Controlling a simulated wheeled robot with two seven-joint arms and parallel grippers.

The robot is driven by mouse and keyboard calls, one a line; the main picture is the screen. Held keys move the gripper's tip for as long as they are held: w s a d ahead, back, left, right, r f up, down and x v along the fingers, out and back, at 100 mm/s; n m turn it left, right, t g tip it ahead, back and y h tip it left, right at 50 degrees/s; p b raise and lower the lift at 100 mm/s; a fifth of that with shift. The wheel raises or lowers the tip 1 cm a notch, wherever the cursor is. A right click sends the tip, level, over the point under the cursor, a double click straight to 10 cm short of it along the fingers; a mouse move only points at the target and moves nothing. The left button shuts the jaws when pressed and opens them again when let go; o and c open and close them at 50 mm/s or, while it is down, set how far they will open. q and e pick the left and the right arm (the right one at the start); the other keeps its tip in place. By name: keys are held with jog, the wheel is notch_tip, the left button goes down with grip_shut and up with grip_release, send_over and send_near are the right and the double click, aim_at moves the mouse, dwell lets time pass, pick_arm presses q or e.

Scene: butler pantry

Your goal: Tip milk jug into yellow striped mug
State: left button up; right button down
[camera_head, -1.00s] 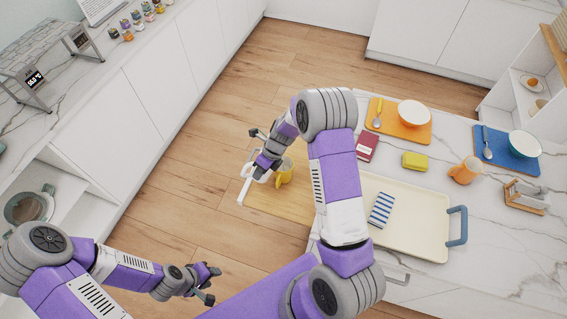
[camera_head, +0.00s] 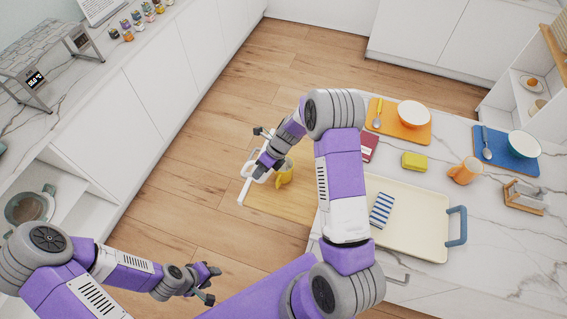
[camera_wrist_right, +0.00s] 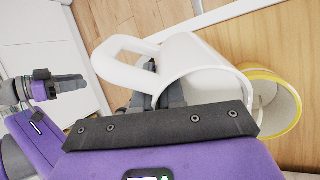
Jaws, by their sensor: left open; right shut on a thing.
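The white milk jug (camera_wrist_right: 198,62) is in my right gripper, seen in the right wrist view with its looped handle to the left and its mouth toward the mug. My right gripper (camera_wrist_right: 158,88) is shut on the jug at its handle side. The jug looks tilted; its contents cannot be made out. The yellow striped mug (camera_wrist_right: 278,108) stands just beyond the jug's rim. My left gripper (camera_head: 211,284) is open and empty, low over the floor.
The pull-out wooden board (camera_head: 285,203) has a white front bar (camera_head: 245,190). On the marble counter are a cream tray (camera_head: 418,225) with a striped cloth (camera_head: 381,210), a yellow sponge (camera_head: 414,161), a red book (camera_head: 370,146), an orange mug (camera_head: 465,171) and bowls on mats.

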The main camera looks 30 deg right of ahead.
jog(key=shift+d+r+y+p, duration=0.15)
jog(key=shift+r+y, duration=0.2)
jog(key=shift+y, duration=0.35)
jog(key=shift+a+r+y+p, duration=0.15)
jog(key=shift+r+y, duration=0.15)
jog(key=shift+y, duration=0.4)
dwell(0.5)
jog(key=shift+d+r+y, duration=0.45)
jog(key=shift+r+y, duration=0.25)
jog(key=shift+y, duration=0.4)
dwell(3.8)
jog(key=shift+a+f+h+p, duration=0.25)
jog(key=shift+a+h+p, duration=0.1)
jog(key=shift+h+p, duration=0.6)
jog(key=shift+a+f+h+p, duration=0.15)
jog(key=shift+f+h+p, duration=0.5)
jog(key=shift+h, duration=0.1)
jog(key=shift+f+h+p, duration=0.2)
jog(key=shift+h+p, duration=0.5)
jog(key=shift+p, duration=0.15)
jog(key=shift+f+h+p, duration=0.4)
jog(key=shift+h, duration=0.2)
jog(key=shift+f, duration=0.15)
